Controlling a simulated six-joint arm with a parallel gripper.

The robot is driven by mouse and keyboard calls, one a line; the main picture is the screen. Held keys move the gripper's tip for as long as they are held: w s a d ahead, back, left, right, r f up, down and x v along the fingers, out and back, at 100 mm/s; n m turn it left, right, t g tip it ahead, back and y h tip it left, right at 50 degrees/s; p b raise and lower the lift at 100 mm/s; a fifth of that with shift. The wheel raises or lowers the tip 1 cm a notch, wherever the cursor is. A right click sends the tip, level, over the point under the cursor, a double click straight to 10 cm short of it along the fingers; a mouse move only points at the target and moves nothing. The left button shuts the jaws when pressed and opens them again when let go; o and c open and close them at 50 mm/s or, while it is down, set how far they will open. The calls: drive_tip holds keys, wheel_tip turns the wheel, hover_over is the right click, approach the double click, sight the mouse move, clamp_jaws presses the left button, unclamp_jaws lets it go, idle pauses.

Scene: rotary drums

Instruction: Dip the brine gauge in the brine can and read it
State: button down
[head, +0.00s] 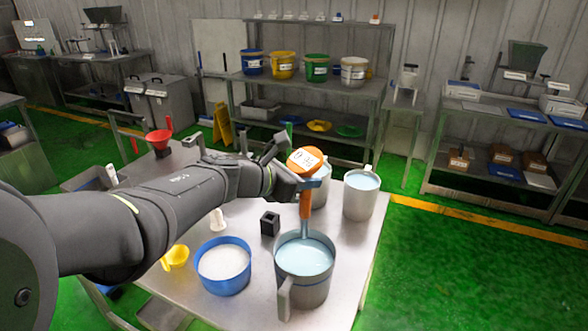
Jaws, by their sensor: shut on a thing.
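The brine gauge has an orange round head with a white label (305,161) and an orange shaft (305,206) hanging below it. My gripper (308,183) is shut on the gauge and holds it roughly upright. The gauge's lower end is over or in the grey can of pale blue liquid (290,292) at the table's front; I cannot tell whether it is below the surface. A second can of blue liquid (359,207) stands to the right and behind. A third can (321,197) is partly hidden behind the gauge. No label marks which one is the brine can.
On the steel table (345,290) are a blue tub of white stuff (224,281), a small black block (270,224), a white piece (217,220) and a yellow scoop (177,257). A red funnel (159,140) stands left. Shelves with coloured buckets (317,67) are behind. Green floor is clear at right.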

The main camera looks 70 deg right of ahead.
sight(304, 234)
drive_tip(key=shift+s+a, duration=0.2)
drive_tip(key=shift+a, duration=0.05)
drive_tip(key=shift+f, duration=0.2)
wheel_tip(304, 234, down, 16)
drive_tip(key=shift+r, duration=0.25)
idle(0.4)
drive_tip(key=shift+r, duration=0.1)
idle(0.8)
wheel_tip(304, 234, up, 16)
drive_tip(key=shift+f, duration=0.1)
idle(0.8)
idle(1.0)
